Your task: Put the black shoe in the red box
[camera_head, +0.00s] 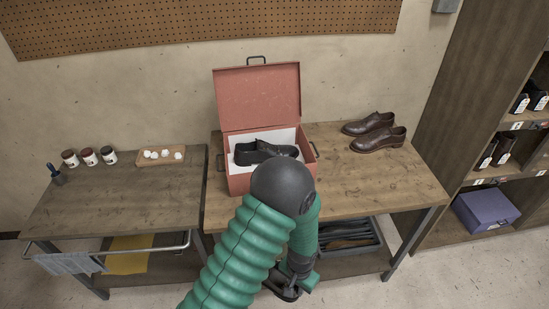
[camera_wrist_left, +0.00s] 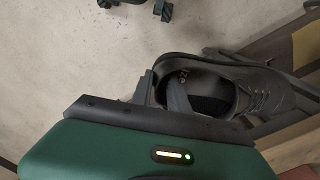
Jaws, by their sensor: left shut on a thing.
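The open red box (camera_head: 240,182) stands on the wooden table, its lid (camera_head: 258,95) raised at the back. A black shoe (camera_head: 262,152) lies in it on white lining. My left gripper (camera_head: 287,290) is low in front of the table's front edge, below the box. In the left wrist view it is shut on a black laced shoe (camera_wrist_left: 255,88), with one finger inside the shoe's opening and the other outside. In the head view I cannot clearly make out this held shoe. My right gripper does not show clearly in either view.
My left arm crosses in front of the box. Brown shoes (camera_head: 378,138) stand on the table's right (camera_head: 400,185). A dark tray (camera_head: 348,240) sits on the lower shelf. Jars (camera_head: 89,157) and a small wooden tray (camera_head: 160,163) are on the left table. Shelving stands at right.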

